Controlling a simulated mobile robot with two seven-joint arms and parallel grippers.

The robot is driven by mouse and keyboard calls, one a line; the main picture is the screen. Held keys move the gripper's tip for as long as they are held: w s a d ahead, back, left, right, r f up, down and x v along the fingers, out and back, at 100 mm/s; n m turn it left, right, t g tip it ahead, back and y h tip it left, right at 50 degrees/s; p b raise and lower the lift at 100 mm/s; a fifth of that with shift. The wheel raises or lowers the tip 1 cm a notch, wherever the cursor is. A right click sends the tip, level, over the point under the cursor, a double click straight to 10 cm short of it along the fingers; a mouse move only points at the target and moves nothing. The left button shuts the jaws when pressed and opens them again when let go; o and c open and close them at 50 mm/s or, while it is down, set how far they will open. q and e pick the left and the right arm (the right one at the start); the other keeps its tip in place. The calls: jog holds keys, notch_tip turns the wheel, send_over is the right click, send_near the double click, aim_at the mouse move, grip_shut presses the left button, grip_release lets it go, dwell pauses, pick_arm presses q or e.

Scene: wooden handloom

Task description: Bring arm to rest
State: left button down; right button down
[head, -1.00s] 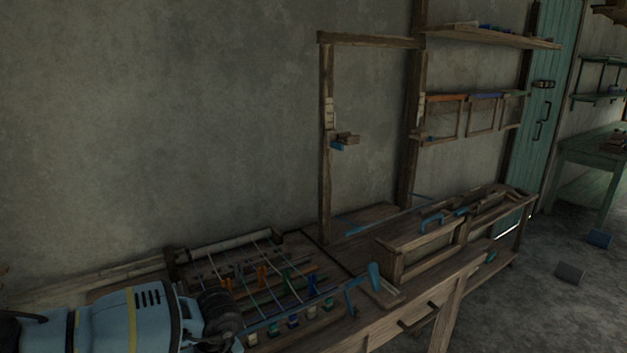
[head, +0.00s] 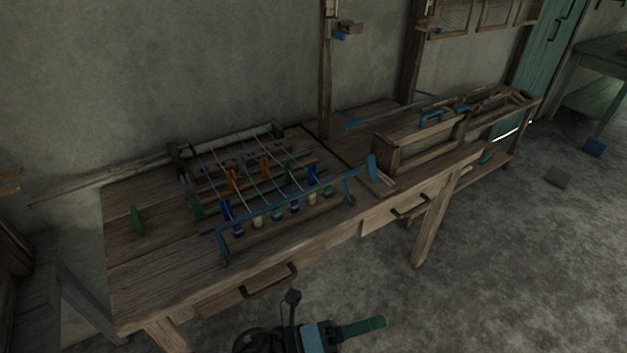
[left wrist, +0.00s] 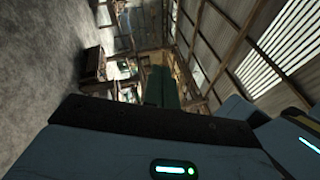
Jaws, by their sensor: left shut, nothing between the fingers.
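My left gripper (head: 378,323) is at the bottom of the head view, in front of the workbench and below its front edge. Its green fingers are shut, with nothing between them, and point to the right. In the left wrist view the green fingers (left wrist: 160,87) stand upright at the middle, and the room behind them looks tilted. My right gripper is in neither view.
The wooden workbench (head: 150,275) stands against the wall, with a loom frame of strings and coloured pegs (head: 262,185) on it. Drawer handles (head: 270,283) stick out at its front. The floor (head: 500,270) to the right is mostly clear.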

pick_arm(q)
jog(key=w+a+f+n+t+y, duration=0.1)
jog(key=a+f+n+t+y, duration=0.5)
jog(key=n, duration=0.5)
jog(key=a+f+n+t+y, duration=0.45)
jog(key=a+n, duration=0.35)
jog(key=n, duration=0.4)
jog(key=s+a+f+n+g+y, duration=0.5)
jog(key=s+a+f+n+y, duration=0.2)
jog(key=s+a+f+n, duration=0.5)
jog(key=s+a+f, duration=0.1)
jog(key=s+a, duration=0.2)
jog(key=s, duration=0.1)
jog(key=shift+s+a+n+g+y+p, duration=0.2)
jog(key=shift+s+n+g+y+p, duration=0.05)
jog(key=shift+n+g+y+p, duration=0.15)
